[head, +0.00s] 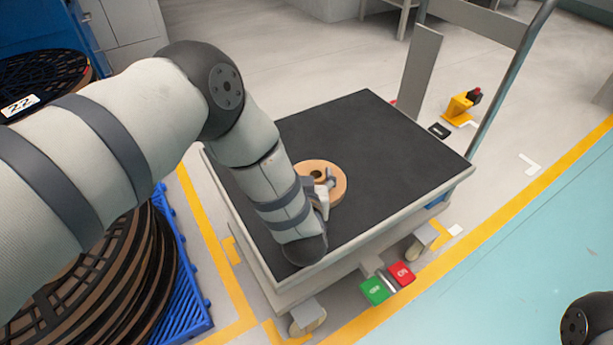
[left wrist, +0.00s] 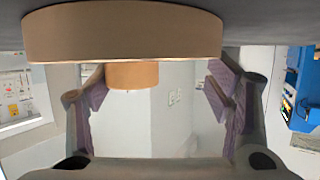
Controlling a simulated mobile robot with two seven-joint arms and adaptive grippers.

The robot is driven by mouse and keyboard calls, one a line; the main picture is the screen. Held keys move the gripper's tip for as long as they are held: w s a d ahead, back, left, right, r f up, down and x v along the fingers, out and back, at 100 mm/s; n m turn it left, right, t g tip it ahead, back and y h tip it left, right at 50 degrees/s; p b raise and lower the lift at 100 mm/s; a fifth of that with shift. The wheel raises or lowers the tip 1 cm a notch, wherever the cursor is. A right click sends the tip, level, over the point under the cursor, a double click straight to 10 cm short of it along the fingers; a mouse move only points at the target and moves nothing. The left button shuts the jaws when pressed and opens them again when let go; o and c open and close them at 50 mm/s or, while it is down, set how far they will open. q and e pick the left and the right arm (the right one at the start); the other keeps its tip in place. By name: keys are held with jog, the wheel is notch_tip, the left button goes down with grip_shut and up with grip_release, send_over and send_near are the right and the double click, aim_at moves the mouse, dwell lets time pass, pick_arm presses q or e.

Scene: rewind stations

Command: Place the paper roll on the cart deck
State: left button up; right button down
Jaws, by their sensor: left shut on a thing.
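The paper roll (head: 340,188) is a tan disc with a dark centre hole, lying flat over the black cart deck (head: 385,140), near the deck's front-left part. My left gripper (head: 322,182) reaches down to it and is shut on it; my arm partly hides the grip. In the left wrist view, the roll (left wrist: 120,35) spans the top left close to the grey surface above it, with a smaller tan cylinder below. The gripper's fingers (left wrist: 155,85) show on both sides there. Whether the roll fully rests on the deck is hard to tell. My right gripper is out of view.
The cart has a metal push handle (head: 510,75) at the far right and green (head: 374,290) and red (head: 401,273) blocks at its front. Dark reels (head: 100,280) stand on a blue pallet (head: 185,290) at left. Most of the deck is bare.

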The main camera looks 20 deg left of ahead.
pick_arm(q)
jog(key=shift+r, duration=0.15)
jog(key=o, duration=1.3)
jog(key=shift+r, duration=0.1)
jog(key=p+v, duration=0.3)
jog(key=v, duration=0.9)
